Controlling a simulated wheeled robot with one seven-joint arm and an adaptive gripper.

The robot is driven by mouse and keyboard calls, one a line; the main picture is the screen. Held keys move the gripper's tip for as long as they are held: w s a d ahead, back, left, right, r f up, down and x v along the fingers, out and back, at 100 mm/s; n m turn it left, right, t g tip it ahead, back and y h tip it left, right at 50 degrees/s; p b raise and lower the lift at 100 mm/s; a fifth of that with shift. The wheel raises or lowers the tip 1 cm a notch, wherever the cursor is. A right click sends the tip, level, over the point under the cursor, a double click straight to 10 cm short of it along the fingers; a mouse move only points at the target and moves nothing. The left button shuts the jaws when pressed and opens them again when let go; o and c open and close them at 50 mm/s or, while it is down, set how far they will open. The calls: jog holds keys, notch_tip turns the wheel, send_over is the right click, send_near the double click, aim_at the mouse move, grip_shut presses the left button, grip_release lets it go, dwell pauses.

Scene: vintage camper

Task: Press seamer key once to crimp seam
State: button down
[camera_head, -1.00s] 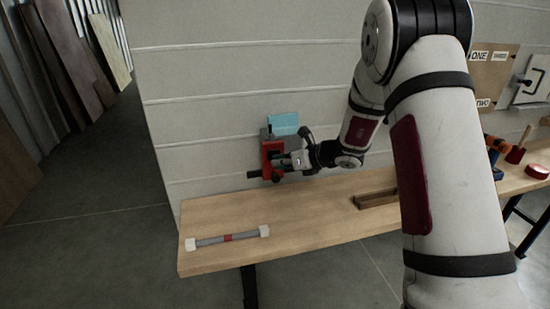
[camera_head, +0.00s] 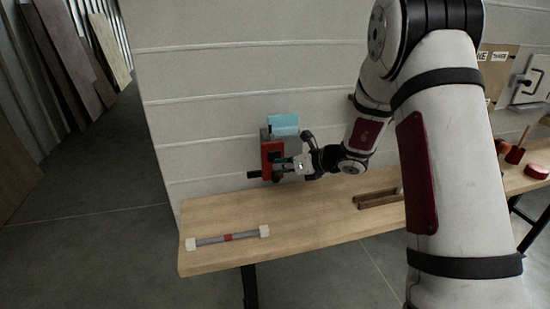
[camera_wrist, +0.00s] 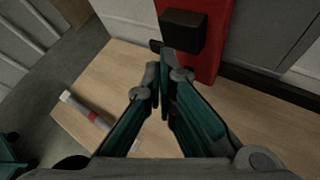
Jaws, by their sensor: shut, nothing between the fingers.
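The seamer (camera_head: 271,150) stands at the back of the wooden bench against the pale wall, with a red front, a grey body and a light-blue top. In the wrist view its red face (camera_wrist: 213,60) carries a protruding black block (camera_wrist: 183,30), which looks like the key. My gripper (camera_head: 283,165) is at the seamer's right front side. In the wrist view the closed fingertips of my gripper (camera_wrist: 164,68) are empty and just below the black block in the picture. I cannot tell whether they touch it. The gripper partly hides the seamer's lower front in the head view.
A grey rod (camera_head: 212,240) with white ends and a red band lies on the bench (camera_head: 310,228) at front left. A brown wooden holder (camera_head: 378,199) sits right of the seamer. A red round item (camera_head: 536,171) lies far right. The bench between rod and holder is clear.

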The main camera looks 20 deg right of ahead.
jog(key=shift+s+p, duration=0.4)
jog(key=shift+s, duration=2.1)
jog(key=s+a+r+n+g+y+p, duration=0.1)
jog(key=s+a+r+n+g, duration=0.3)
jog(key=s+r+n, duration=0.45)
jog(key=s+a+r+n+g, duration=0.2)
jog(key=s+a+r+n, duration=0.55)
jog(key=s, duration=0.25)
jog(key=s+d+r+n+h+p, duration=0.1)
jog(key=s+d+n+h, duration=0.3)
jog(key=s+n, duration=0.3)
jog(key=s+d+r+n+h, duration=0.2)
jog(key=s+d+n+h, duration=0.2)
jog(key=s, duration=0.9)
jog(key=d+n, duration=0.3)
jog(key=n, duration=0.1)
jog(key=shift+s+r+h+p, duration=0.2)
jog(key=shift+s+h+p, duration=0.1)
jog(key=shift+p, duration=0.1)
